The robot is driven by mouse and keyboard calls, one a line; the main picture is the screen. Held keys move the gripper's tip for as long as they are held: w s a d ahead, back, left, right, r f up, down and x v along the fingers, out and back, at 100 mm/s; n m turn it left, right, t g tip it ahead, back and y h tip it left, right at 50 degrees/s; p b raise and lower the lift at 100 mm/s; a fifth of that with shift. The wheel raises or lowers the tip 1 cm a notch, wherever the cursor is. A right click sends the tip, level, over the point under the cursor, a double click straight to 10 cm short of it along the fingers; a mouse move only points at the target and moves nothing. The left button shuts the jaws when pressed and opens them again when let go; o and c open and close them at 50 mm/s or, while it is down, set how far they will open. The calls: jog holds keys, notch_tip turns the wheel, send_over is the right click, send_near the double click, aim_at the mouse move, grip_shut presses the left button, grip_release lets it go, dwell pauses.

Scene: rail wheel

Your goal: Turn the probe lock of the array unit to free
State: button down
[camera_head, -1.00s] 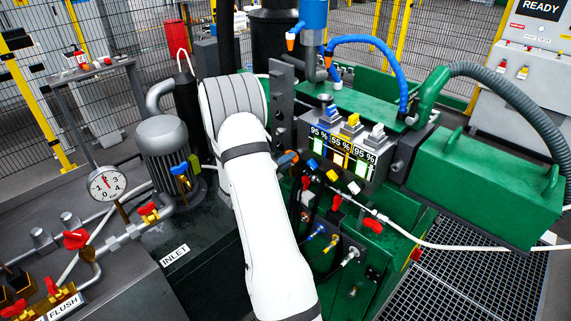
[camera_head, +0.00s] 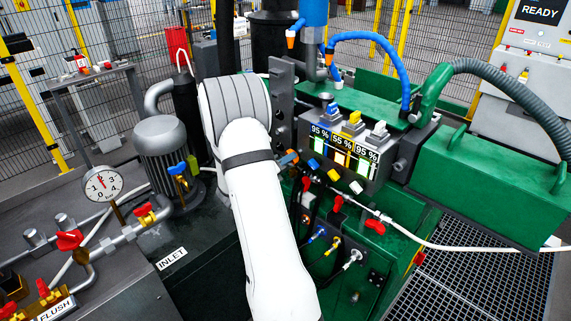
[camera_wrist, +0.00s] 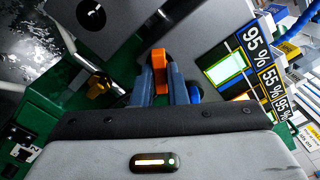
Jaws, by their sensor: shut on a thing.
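An orange lever (camera_wrist: 159,62), which looks like the probe lock, stands between my fingertips in the wrist view. My gripper (camera_wrist: 160,76) is shut on it, with one blue-grey finger on each side. I cannot read a lock marking.
Three displays (camera_head: 341,147) read 95 %, 55 % and 95 %. Coloured plugs and red valve handles (camera_head: 374,227) sit below the panel. A white hose (camera_head: 455,246) runs right. A grey upright plate (camera_head: 281,105) stands close behind the lever. Pipes and a gauge (camera_head: 102,183) are at left.

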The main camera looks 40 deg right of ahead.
jog(key=shift+f+m+b, duration=0.15)
jog(key=shift+m+b, duration=0.7)
jog(key=shift+m, duration=0.05)
jog(key=shift+f+m+b, duration=0.1)
jog(key=shift+m+b, duration=2)
jog(key=shift+b, duration=0.65)
jog(key=shift+m+b, duration=0.7)
jog(key=shift+b, duration=0.3)
jog(key=m+b, duration=0.3)
jog(key=b, duration=0.1)
jog(key=c, duration=1.3)
grip_release()
jog(key=shift+r, duration=0.2)
